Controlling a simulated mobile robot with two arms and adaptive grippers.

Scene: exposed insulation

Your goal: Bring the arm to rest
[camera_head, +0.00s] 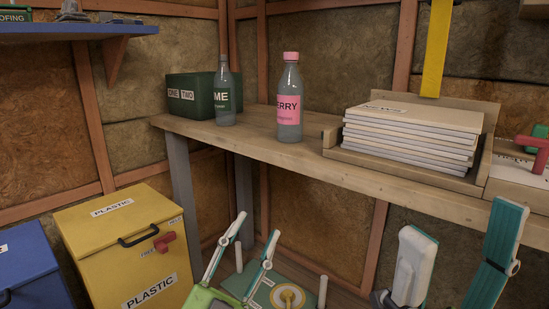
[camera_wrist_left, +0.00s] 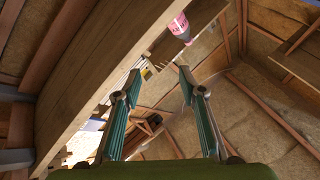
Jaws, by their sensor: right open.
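My left gripper (camera_head: 258,224) is low in front of the wooden shelf, its two fingers pointing up and spread apart with nothing between them. In the left wrist view my left gripper (camera_wrist_left: 160,73) also shows open and empty, with the underside of a wooden board beside it on the left. My right gripper (camera_head: 462,222) is at the lower right of the head view, in front of the shelf. Its fingers are wide apart and hold nothing. The lower parts of both arms are outside the head view.
A yellow bin (camera_head: 120,245) and a blue bin (camera_head: 32,270) stand at left.

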